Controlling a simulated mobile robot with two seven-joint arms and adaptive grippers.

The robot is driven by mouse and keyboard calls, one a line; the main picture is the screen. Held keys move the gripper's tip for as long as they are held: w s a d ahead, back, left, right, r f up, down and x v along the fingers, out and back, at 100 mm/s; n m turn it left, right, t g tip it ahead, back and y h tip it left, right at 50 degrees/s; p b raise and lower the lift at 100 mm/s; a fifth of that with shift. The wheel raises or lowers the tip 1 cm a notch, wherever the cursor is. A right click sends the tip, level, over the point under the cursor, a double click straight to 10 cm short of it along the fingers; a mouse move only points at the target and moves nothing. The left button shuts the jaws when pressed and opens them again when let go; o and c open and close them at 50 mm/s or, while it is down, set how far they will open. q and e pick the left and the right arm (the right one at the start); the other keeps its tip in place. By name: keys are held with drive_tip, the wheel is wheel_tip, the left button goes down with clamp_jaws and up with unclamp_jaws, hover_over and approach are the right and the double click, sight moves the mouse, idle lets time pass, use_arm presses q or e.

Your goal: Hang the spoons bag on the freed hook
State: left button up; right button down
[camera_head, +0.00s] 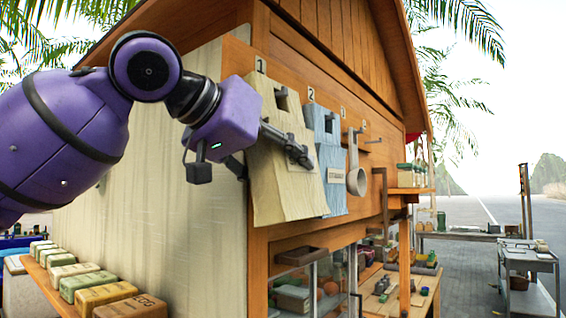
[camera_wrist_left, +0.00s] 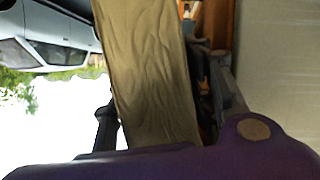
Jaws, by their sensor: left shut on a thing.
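A beige cloth bag (camera_head: 275,185) hangs flat in front of the orange wooden wall, below the number 1. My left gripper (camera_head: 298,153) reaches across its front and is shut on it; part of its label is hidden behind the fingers. In the left wrist view the beige cloth (camera_wrist_left: 155,70) runs between the two fingers. I cannot read whether it is the spoons bag, nor tell whether it rests on a hook. A blue bag (camera_head: 328,150) with a white label hangs below number 2. A bare peg (camera_head: 373,141) sticks out farther right. My right gripper is not in view.
A small shelf (camera_head: 410,190) with jars juts out beyond. A brown tray (camera_head: 300,256) sits below the bags. Several labelled blocks (camera_head: 90,283) lie on a ledge at lower left.

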use_arm(q)
drive_tip(key=o, duration=1.4)
drive_tip(key=shift+o, duration=0.5)
drive_tip(key=shift+d, duration=0.1)
drive_tip(key=shift+s+a, duration=0.1)
drive_tip(key=shift+a, duration=0.1)
drive_tip(key=v, duration=1.1)
drive_tip(key=shift+s+r, duration=0.2)
drive_tip(key=shift+s, duration=0.15)
drive_tip(key=shift+a, duration=0.1)
